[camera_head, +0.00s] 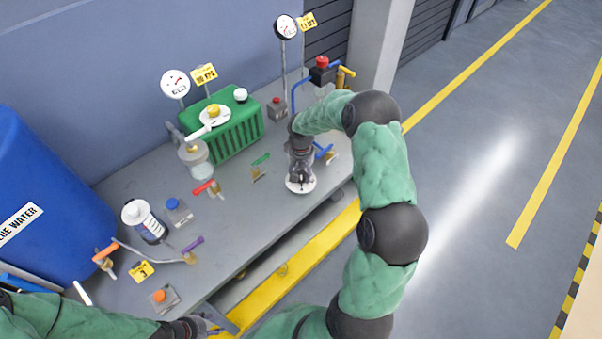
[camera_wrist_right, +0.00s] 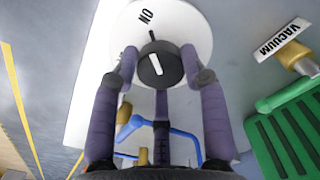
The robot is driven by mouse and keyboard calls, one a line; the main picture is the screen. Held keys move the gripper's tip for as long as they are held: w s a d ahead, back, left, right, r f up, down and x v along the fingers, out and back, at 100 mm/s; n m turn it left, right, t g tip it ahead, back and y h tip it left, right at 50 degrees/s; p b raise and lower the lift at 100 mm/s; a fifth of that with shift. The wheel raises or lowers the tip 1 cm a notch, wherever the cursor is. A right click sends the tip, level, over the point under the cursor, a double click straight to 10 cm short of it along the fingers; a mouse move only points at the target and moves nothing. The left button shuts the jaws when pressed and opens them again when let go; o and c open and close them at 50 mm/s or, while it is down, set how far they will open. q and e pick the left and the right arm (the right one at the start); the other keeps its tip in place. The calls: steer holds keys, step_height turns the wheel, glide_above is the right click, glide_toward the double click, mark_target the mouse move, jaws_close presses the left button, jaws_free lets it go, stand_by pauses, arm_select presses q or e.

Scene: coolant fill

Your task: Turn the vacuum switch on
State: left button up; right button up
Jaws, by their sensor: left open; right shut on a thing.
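The vacuum switch is a white round dial with a black knob (camera_wrist_right: 160,63), seen close in the right wrist view. The knob carries a white line, and a thin black mark lies between it and the word ON on the dial. The line points roughly along that mark. My right gripper (camera_wrist_right: 165,75) is shut on the knob, fingers on both sides of it. In the head view the dial's white rim (camera_head: 301,188) shows under my right gripper (camera_head: 300,172), which hides the knob. My left gripper (camera_head: 205,326) is open and empty at the table's front edge.
A green ribbed box (camera_head: 235,135), gauges on stands (camera_head: 175,83), a blue drum (camera_head: 40,200) and several coloured-handle valves (camera_head: 207,187) stand on or by the grey table. A blue pipe (camera_head: 294,95) runs behind my right gripper. The floor at right is clear.

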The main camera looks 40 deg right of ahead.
mark_target(301, 176)
steer(key=o, duration=1.1)
steer(key=shift+s+a+f, duration=0.15)
steer(key=shift+s, duration=0.1)
steer(key=shift+o, duration=0.2)
steer(key=shift+w, duration=0.15)
steer(key=shift+r, duration=0.4)
step_height(301, 176, up, 11)
steer(key=shift+r, duration=0.2)
steer(key=shift+f, duration=0.1)
